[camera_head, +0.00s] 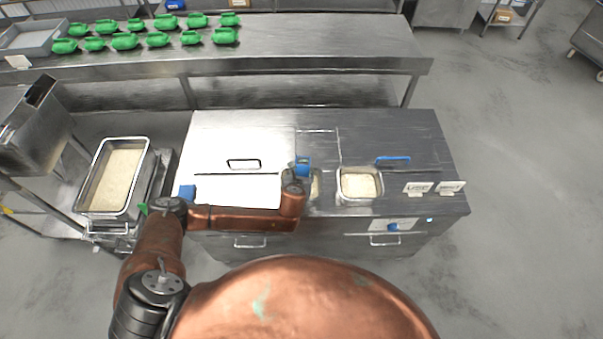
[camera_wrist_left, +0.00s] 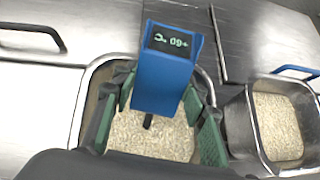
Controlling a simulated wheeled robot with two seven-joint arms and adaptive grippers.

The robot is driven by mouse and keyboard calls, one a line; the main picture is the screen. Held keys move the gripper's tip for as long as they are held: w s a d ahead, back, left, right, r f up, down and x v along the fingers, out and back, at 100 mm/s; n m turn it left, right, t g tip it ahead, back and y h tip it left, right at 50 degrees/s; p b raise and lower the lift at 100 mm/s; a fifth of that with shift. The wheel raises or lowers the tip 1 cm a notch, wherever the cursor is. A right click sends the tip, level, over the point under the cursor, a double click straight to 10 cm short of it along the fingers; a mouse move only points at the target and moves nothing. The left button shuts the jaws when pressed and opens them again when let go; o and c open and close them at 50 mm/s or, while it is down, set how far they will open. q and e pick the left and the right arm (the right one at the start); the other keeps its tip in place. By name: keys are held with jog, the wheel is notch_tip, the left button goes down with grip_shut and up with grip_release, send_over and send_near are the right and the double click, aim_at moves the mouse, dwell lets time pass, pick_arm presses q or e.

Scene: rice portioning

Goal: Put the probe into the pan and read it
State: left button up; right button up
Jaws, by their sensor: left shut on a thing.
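The blue probe (camera_wrist_left: 168,75) is upright over the nearer steel pan (camera_wrist_left: 84,98) of rice, its display facing me and upside down, seeming to read +60 °C. Its short dark stem (camera_wrist_left: 148,121) points down at the rice; I cannot tell whether the tip is in it. My left gripper (camera_wrist_left: 160,110) is shut on the probe, a green-padded finger on each side. In the head view the probe (camera_head: 303,165) shows blue beside my left gripper (camera_head: 298,176), and my arm hides most of that pan (camera_head: 316,185). My right gripper is not in view.
A second rice pan (camera_head: 360,198) sits to the right in the counter (camera_head: 430,140), near a blue handle (camera_head: 393,160) and small label cards (camera_head: 417,188). A large rice tray (camera_head: 143,145) stands at the left. Several green containers (camera_head: 125,41) line the back table (camera_head: 330,40).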

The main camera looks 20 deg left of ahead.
aim_at(301, 173)
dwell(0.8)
pick_arm(q)
notch_tip(301, 173, up, 8)
jog(key=p, duration=0.9)
notch_tip(301, 173, up, 2)
jog(key=shift+r+p, duration=0.1)
jog(key=shift+p, duration=0.55)
jog(key=shift+r, duration=1)
